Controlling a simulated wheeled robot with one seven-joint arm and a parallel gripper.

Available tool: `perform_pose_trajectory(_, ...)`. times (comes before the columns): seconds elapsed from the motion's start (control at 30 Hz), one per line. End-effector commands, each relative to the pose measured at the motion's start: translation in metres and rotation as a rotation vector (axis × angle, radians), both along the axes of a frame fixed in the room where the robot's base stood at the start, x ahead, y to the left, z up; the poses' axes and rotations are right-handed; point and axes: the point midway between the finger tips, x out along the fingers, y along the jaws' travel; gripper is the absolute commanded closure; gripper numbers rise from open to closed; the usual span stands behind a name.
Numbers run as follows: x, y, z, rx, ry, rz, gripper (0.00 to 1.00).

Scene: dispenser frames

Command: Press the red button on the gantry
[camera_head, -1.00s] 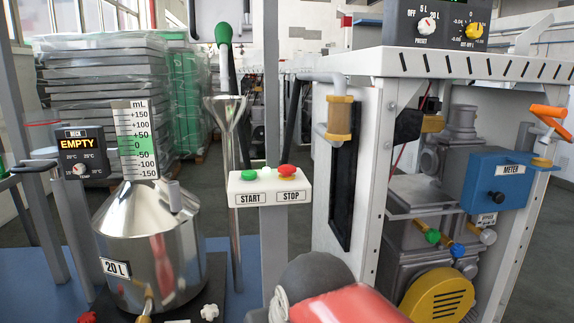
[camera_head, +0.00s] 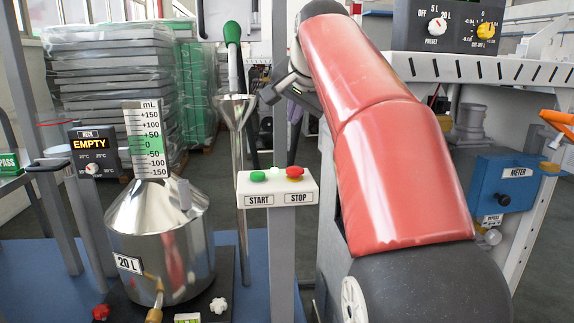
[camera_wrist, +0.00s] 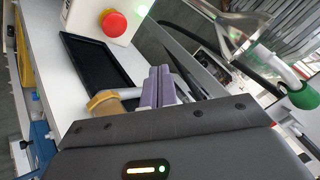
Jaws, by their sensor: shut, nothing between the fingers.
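The red button (camera_head: 294,172) is a round cap on top of the white START/STOP box (camera_head: 250,188), above the STOP label. A green button (camera_head: 258,175) is at its left. In the wrist view the red button (camera_wrist: 115,23) shows at the upper left, on the white box (camera_wrist: 90,14). My gripper (camera_wrist: 158,74) shows there as two purple-grey fingers, closed together and empty. The fingertips appear below and right of the red button in that picture, with a gap between.
A metal funnel (camera_head: 236,108) with a green-handled nozzle (camera_head: 232,38) stands left of the box. A steel 20 L vessel (camera_head: 160,240) stands farther left. The white-framed dispenser with a blue meter box (camera_head: 500,180) is at the right. A black tray-like panel (camera_wrist: 98,68) lies near the fingers.

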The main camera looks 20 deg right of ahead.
Motion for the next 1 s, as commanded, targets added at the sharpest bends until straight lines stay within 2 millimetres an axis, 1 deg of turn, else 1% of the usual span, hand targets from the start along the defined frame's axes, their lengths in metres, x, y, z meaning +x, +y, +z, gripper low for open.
perform_pose_trajectory(0.07, 0.003, -0.004, 0.005, 0.008, -0.009, -0.011, 1.00)
perform_pose_trajectory(0.17, 0.004, -0.005, 0.006, 0.012, -0.011, -0.017, 1.00)
perform_pose_trajectory(0.43, 0.004, -0.005, 0.006, 0.012, -0.011, -0.017, 1.00)
perform_pose_trajectory(0.57, 0.004, -0.005, 0.002, 0.011, -0.011, -0.017, 1.00)
perform_pose_trajectory(0.73, 0.003, -0.005, -0.016, 0.012, -0.009, -0.018, 1.00)
perform_pose_trajectory(0.8, 0.003, -0.005, -0.033, 0.012, -0.010, -0.018, 1.00)
perform_pose_trajectory(1.0, 0.003, -0.005, -0.061, 0.011, -0.011, -0.018, 1.00)
